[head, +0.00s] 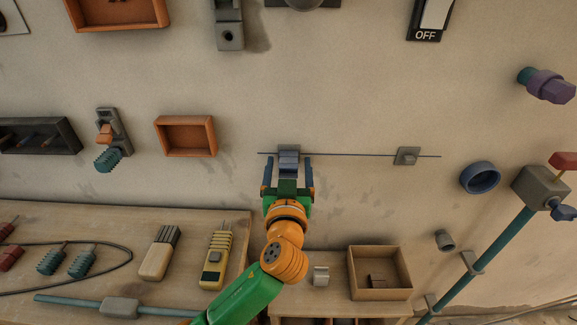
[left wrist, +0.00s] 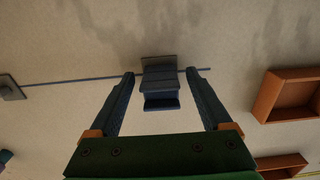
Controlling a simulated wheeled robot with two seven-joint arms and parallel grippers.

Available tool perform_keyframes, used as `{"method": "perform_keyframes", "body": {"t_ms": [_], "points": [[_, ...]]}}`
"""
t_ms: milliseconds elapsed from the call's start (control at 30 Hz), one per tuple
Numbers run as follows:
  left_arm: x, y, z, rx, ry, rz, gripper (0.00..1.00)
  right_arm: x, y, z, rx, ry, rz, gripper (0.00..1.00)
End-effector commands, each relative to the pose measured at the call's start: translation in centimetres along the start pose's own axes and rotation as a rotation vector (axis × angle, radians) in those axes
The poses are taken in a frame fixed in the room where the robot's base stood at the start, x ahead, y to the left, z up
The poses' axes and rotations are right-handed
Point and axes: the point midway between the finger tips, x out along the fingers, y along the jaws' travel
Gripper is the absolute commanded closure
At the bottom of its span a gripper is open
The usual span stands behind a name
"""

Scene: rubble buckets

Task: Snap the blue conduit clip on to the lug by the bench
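The blue conduit clip (head: 289,159) is at a square grey plate on the wall, the left of two on a thin blue line; it also shows in the left wrist view (left wrist: 160,90). There it appears to sit against its plate (left wrist: 159,62); whether it is fully seated on a lug, I cannot tell. My left gripper (head: 288,170) is in front of the clip, its fingers on either side with a gap to each. It is open and holds nothing. The right plate with a small grey lug (head: 407,156) has no clip. My right gripper is not in view.
A wooden bench (head: 205,218) with tools is at the lower left. A lower shelf holds an open wooden box (head: 380,272) and a small pale clip-like part (head: 320,276). An orange wall box (head: 186,136) is left of my gripper. A teal pipe (head: 490,255) slants at right.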

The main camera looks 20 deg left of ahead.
Motion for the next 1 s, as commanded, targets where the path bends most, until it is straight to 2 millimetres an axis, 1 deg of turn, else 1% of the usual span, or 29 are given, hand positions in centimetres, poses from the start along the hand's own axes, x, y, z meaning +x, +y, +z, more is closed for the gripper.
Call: {"method": "perform_keyframes", "body": {"t_ms": [267, 367, 500, 633, 733, 1000], "points": [[-0.2, 0.0, -0.1, -0.001, 0.002, 0.001, 0.17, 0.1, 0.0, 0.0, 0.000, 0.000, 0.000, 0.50], [-1.7, 0.1, 0.2, -0.004, 0.001, 0.005, 0.17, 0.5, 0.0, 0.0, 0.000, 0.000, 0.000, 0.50], [-4.8, 0.1, 0.3, -0.007, -0.001, 0.003, 0.17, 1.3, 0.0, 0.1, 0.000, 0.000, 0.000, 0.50], [-6.6, 0.1, 0.2, -0.002, -0.001, 0.002, 0.17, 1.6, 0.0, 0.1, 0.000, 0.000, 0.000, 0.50], [-7.0, 0.0, 0.0, -0.001, 0.001, 0.000, 0.17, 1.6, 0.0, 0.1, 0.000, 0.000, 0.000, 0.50], [-7.0, 0.0, 0.0, 0.000, 0.001, 0.000, 0.17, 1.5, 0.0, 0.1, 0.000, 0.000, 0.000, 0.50]]}}
